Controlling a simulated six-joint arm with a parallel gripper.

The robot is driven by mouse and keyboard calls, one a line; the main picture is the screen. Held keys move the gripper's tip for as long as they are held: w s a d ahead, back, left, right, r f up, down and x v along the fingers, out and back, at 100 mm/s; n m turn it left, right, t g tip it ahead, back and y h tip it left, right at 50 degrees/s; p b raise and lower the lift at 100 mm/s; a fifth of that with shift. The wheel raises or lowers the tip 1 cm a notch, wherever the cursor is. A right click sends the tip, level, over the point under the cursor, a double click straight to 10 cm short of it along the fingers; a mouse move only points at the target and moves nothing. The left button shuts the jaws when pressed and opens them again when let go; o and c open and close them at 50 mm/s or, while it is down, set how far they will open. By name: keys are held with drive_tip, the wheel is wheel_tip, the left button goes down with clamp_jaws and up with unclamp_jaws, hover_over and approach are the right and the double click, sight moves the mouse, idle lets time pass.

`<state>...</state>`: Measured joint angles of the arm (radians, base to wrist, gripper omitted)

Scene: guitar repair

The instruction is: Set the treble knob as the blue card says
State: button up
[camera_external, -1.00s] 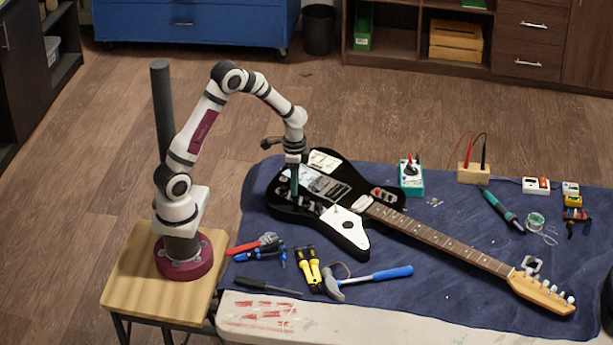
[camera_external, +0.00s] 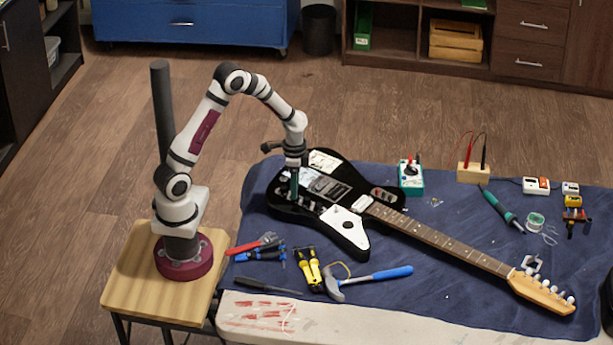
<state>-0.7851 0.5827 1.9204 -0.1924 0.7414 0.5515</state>
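The black electric guitar (camera_external: 345,238) lies on the blue cloth, its neck pointing to the lower right. A row of small knobs (camera_external: 310,207) sits on the left part of its body. My gripper (camera_external: 294,193) points straight down over this knob area, its tip at or just above the knobs. I cannot tell which knob it is over, whether it touches one, or whether its fingers are open or shut. No blue card can be made out clearly. A white card-like piece (camera_external: 324,160) lies at the guitar body's upper edge.
A teal meter (camera_external: 411,177), a wooden block with probes (camera_external: 473,172) and a soldering iron (camera_external: 500,209) lie behind the neck. Bare cloth (camera_external: 440,290) shows at the front right.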

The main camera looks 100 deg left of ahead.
drive_tip(key=shift+f, duration=0.75)
drive_tip(key=shift+r, duration=0.15)
idle(0.4)
clamp_jaws()
drive_tip(key=m, duration=1.2)
unclamp_jaws()
drive_tip(key=shift+r, duration=0.1)
